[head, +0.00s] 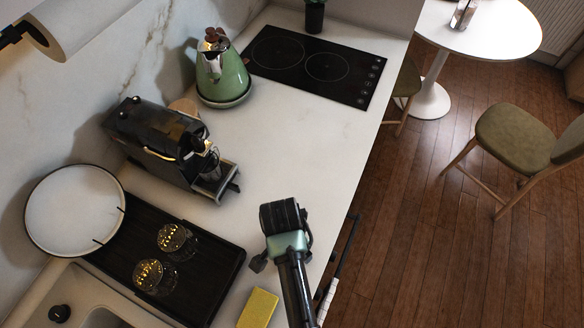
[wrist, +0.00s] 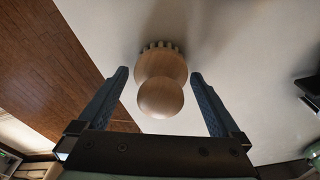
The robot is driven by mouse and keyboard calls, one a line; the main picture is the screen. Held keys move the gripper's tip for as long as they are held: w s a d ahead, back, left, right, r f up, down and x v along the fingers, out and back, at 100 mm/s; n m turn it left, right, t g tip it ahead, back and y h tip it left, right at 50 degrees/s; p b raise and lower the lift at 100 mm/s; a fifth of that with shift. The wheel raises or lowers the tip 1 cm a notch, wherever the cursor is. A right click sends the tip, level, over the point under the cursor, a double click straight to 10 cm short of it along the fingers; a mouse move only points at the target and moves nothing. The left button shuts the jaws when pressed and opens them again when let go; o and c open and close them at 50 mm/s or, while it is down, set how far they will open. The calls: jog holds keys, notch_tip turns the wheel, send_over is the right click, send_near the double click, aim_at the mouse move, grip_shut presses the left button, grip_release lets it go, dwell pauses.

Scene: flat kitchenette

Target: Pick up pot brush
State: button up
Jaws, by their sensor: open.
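The pot brush (wrist: 162,82) is a light wooden piece with a round knob, a wider round body and a ring of bristles against the white countertop. In the wrist view it stands between the two dark fingers of my gripper (wrist: 159,74), with a gap on each side. My gripper is open and holds nothing. In the head view my gripper (head: 283,217) is over the counter near its right edge, and the brush is hidden there by my gripper or arm.
A yellow sponge (head: 259,308) lies left of my arm. A dark tray (head: 216,292) with two glasses, a coffee machine (head: 160,140), a green kettle (head: 222,75) and a black cooktop (head: 313,62) are on the counter (head: 285,135). The counter between gripper and cooktop is clear.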

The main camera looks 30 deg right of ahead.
jog(key=c, duration=1.2)
notch_tip(320, 180, up, 10)
jog(key=shift+r+b, duration=0.1)
jog(key=shift+b, duration=0.6)
jog(key=shift+c, duration=0.2)
